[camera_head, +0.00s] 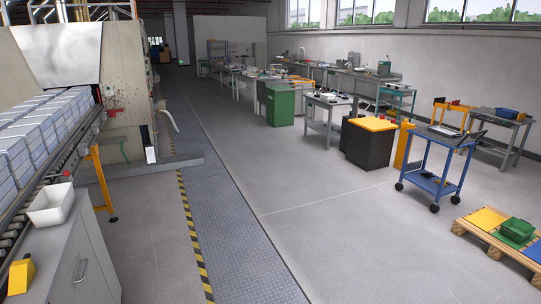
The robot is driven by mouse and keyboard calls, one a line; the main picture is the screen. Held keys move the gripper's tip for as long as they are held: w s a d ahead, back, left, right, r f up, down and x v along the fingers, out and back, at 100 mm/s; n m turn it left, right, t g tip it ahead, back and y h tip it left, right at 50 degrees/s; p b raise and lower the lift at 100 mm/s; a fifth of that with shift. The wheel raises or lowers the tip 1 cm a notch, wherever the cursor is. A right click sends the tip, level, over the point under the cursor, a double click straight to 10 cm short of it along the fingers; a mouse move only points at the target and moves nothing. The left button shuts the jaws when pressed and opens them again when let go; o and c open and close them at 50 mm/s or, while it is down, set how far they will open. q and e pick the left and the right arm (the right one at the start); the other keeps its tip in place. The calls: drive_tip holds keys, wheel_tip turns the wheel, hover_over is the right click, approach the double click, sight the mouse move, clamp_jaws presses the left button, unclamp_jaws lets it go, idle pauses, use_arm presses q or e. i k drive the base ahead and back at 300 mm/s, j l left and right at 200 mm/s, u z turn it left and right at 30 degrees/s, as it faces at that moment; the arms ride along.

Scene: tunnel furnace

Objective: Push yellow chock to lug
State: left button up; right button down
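A yellow wedge-shaped chock (20,277) sits at the lower left, near the front end of the roller conveyor (72,160) and left of the grey cabinet top (52,252). A dark patch shows on its side. I cannot pick out the lug with certainty. Neither of my grippers shows in this view.
A white bin (50,205) stands on the cabinet beside the conveyor. Stacked grey blocks (45,130) ride the conveyor toward the furnace (125,85). The floor (230,190) is open to the right. A blue cart (435,160) and a wooden pallet (497,250) stand far right.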

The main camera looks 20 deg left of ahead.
sight(22, 272)
drive_tip(key=i+j+u, duration=0.15)
drive_tip(key=i+u, duration=1.5)
drive_tip(key=i+l+u, duration=0.1)
drive_tip(key=i+u, duration=0.25)
drive_tip(key=i+l+u, duration=0.15)
drive_tip(key=u, duration=0.25)
drive_tip(key=i+l+u, duration=0.4)
drive_tip(key=k+j, duration=0.1)
